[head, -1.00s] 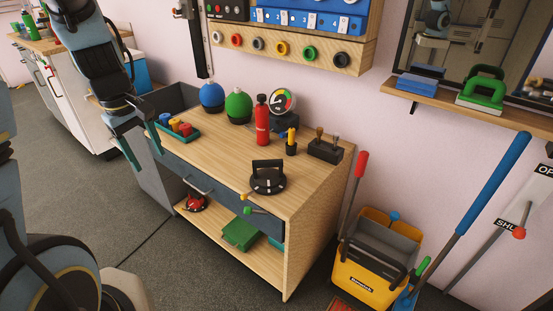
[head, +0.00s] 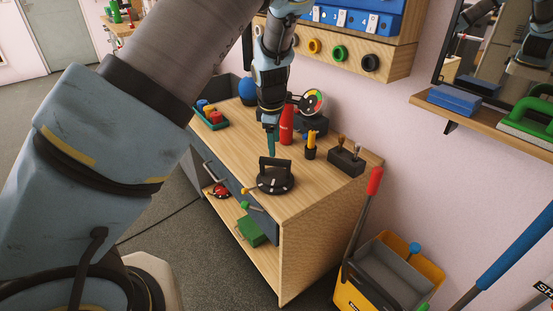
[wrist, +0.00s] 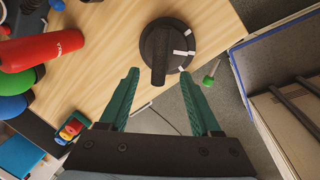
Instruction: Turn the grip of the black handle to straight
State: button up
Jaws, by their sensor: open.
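The black handle (head: 275,182) is a round dark dial with a raised bar grip, on the wooden bench top near its front edge. In the wrist view the black handle (wrist: 161,52) has its grip running nearly up and down the picture, with white marks on the right side of the dial. My gripper (head: 271,149) hangs above and just behind the handle in the head view, pointing down. In the wrist view my gripper (wrist: 160,74) is open and empty, its teal fingers apart with the grip's near end appearing between the tips. Whether they touch it is unclear.
A red bottle (head: 287,126), a yellow-and-black holder (head: 310,146) and a dark block with short levers (head: 346,161) stand behind the handle. A teal tray (head: 217,123) of coloured pieces sits at the left. The bench right of the handle is clear.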

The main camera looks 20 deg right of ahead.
aim_at(275, 159)
jog(key=f, duration=0.5)
jog(key=w+f, duration=0.1)
jog(key=f, duration=0.1)
jog(key=shift+d+f, duration=0.15)
jog(key=shift+d, duration=0.25)
grip_shut()
